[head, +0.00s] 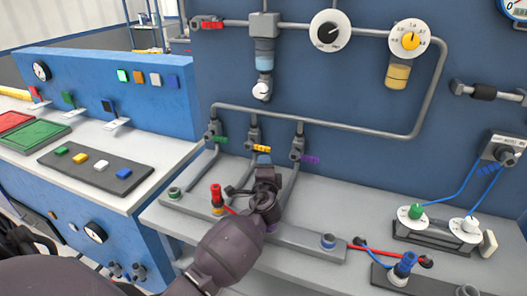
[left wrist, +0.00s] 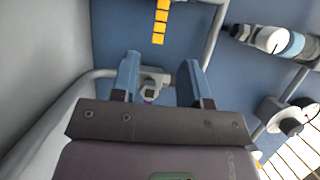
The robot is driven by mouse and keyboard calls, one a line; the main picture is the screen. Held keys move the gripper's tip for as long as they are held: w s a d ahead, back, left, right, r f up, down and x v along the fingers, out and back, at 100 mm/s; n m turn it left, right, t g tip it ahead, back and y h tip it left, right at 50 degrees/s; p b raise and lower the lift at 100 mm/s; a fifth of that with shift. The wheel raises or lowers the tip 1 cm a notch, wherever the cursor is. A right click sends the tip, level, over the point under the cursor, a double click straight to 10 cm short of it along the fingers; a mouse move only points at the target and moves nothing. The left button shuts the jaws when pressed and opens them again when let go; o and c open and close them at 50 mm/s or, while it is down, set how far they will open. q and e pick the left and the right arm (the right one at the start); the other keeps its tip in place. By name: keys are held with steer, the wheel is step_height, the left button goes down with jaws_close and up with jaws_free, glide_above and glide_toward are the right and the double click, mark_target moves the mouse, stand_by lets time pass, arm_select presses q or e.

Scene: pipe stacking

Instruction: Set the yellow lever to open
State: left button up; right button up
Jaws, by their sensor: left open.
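The yellow lever (head: 262,148) sticks out to the right from the middle one of three valves on the grey pipework against the blue wall. My left gripper (head: 264,160) is just below and in front of the lever in the head view. Its two blue fingers (left wrist: 160,72) are apart, with nothing held between them. The valve body (left wrist: 152,82) shows between the fingers. My right gripper is in neither view.
A green lever (head: 219,139) is on the left valve and a purple lever (head: 310,159) on the right valve, both close by. A red-topped fitting (head: 216,195) stands left of my gripper. Grey pipes (head: 330,124) run above along the wall.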

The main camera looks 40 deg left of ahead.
mark_target(264, 150)
arm_select(q)
steer(key=x, duration=0.8)
steer(key=shift+w+a+b, duration=0.1)
steer(key=shift+b, duration=0.25)
jaws_close()
